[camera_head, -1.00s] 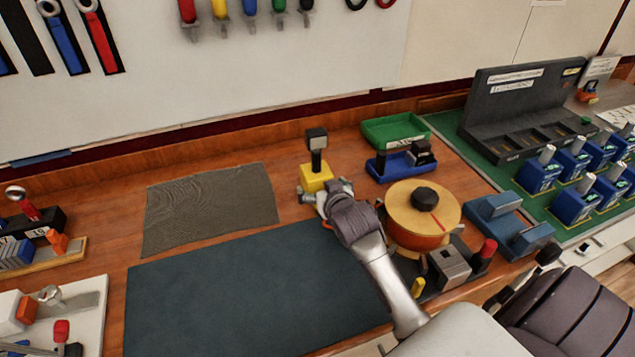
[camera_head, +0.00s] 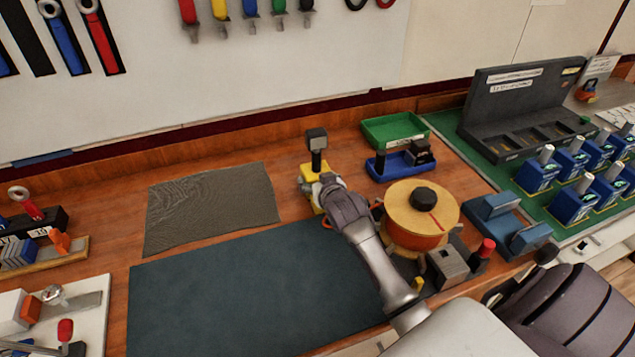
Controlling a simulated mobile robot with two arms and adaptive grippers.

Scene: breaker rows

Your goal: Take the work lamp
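The work lamp (camera_head: 317,142) stands upright on the wooden bench, with a dark square head on a dark stem and a yellow base. My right gripper (camera_head: 317,188) is at the near side of the yellow base and covers part of it. Yellow shows behind and below the fingers. Its fingertips are small and partly hidden by the hand, so I cannot tell whether they are closed on the base. My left gripper is not in view.
A round wooden reel (camera_head: 408,228) with a black knob stands close right of my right arm. A blue tray (camera_head: 385,171) and a green tray (camera_head: 375,132) are behind it. A dark mat (camera_head: 235,295) and grey mat (camera_head: 200,215) lie clear on the left.

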